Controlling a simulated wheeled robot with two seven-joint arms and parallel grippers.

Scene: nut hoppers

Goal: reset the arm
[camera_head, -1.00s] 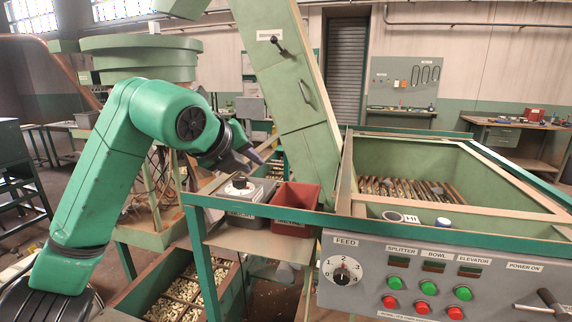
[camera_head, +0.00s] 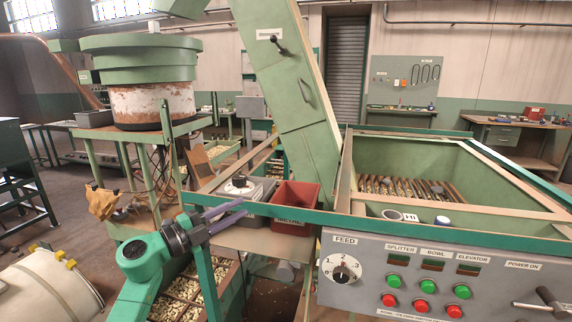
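My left arm (camera_head: 148,258) comes in low at the left, bright green with a dark wrist. My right gripper is not in view.
A crate of nuts (camera_head: 190,296) is below the gripper. The control panel (camera_head: 440,279) and green hopper (camera_head: 500,186) are right. A bowl feeder (camera_head: 140,62) stands behind left.

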